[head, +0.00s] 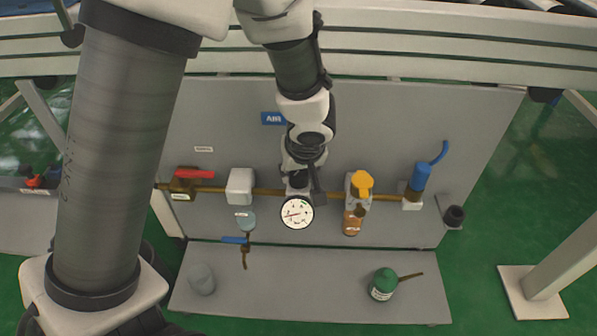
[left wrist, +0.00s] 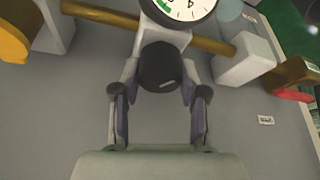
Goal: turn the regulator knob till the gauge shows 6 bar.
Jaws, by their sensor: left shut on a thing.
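The round white gauge (head: 297,211) sits on the front of the regulator on the brass pipe; its needle reading is too small to read. In the left wrist view the gauge (left wrist: 185,8) is cut off by the top edge, with a green band and a 4 showing. The black regulator knob (left wrist: 160,67) lies between the fingertips of my left gripper (left wrist: 160,88), which is shut on it. In the head view my left gripper (head: 299,183) reaches down from above to the regulator, just behind the gauge, and hides the knob. My right gripper is not in view.
Along the brass pipe (head: 268,193) are a red-handled valve (head: 195,174), a white block (head: 240,186), a yellow-topped unit (head: 362,184) and a blue fitting (head: 420,178). A green bottle (head: 383,284) and a grey cup (head: 202,279) stand on the lower shelf (head: 300,290).

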